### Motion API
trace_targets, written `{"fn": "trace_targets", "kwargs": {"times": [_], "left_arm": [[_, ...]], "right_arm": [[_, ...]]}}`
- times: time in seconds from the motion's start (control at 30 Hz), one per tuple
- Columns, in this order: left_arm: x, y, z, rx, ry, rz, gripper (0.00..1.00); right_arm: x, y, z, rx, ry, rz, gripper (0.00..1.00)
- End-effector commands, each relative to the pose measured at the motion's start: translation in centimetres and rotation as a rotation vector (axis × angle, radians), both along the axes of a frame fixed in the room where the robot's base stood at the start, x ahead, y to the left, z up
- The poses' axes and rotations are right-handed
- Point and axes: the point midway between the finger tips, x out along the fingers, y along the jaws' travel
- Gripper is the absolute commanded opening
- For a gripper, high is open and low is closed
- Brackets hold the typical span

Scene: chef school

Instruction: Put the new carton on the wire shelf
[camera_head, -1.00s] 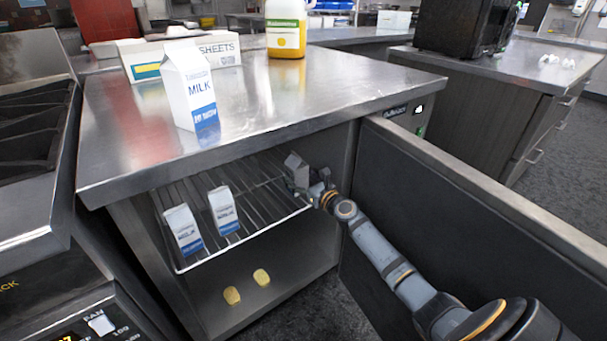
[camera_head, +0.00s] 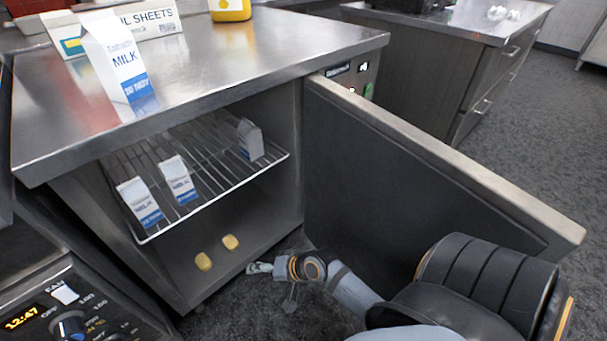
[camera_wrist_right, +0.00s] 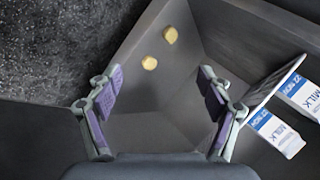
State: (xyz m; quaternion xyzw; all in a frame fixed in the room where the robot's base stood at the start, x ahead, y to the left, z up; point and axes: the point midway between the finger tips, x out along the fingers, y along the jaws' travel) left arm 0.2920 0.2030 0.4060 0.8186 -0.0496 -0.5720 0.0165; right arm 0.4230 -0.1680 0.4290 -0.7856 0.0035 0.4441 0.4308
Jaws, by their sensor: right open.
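The wire shelf (camera_head: 215,190) is inside the open cabinet under the counter. Three small milk cartons stand on it: one at the front left (camera_head: 140,202), one beside it (camera_head: 178,180), and one apart at the right (camera_head: 250,139). A larger milk carton (camera_head: 115,62) stands on the counter top. My right gripper (camera_head: 258,267) is below and in front of the shelf, near the cabinet's lower opening, touching no carton. In the right wrist view its fingers (camera_wrist_right: 160,88) are spread and empty, with two cartons (camera_wrist_right: 272,132) at the right. My left gripper is not in view.
Two yellow lumps (camera_head: 203,261) lie on the cabinet floor. A stove panel (camera_head: 85,310) is at the lower left. Grey floor is free in front of the cabinet.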

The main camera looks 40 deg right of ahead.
Motion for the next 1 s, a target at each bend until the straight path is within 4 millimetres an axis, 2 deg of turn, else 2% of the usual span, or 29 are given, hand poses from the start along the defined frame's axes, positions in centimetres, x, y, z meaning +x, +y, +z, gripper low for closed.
{"fn": "trace_targets", "kwargs": {"times": [0.03, 0.1, 0.2, 0.27, 0.37, 0.83, 1.0], "left_arm": [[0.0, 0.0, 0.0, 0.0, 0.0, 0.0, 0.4], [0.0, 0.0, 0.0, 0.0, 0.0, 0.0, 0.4], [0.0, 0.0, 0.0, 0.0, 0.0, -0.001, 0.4], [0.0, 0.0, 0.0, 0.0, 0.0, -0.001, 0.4], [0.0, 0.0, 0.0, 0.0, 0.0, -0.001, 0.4], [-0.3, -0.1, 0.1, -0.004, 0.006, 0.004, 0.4], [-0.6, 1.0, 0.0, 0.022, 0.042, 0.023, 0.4]], "right_arm": [[-3.7, -0.1, -1.0, -0.168, 0.022, 0.135, 0.79], [-7.9, -1.0, -1.9, -0.383, 0.057, 0.319, 0.79], [-11.7, -2.5, -2.3, -0.567, 0.108, 0.493, 0.79], [-12.8, -3.1, -2.2, -0.621, 0.127, 0.55, 0.79], [-13.4, -3.4, -2.2, -0.654, 0.137, 0.583, 0.79], [-13.3, -3.5, -2.2, -0.653, 0.137, 0.58, 0.79], [-13.7, -4.5, -2.3, -0.662, 0.186, 0.573, 0.79]]}}
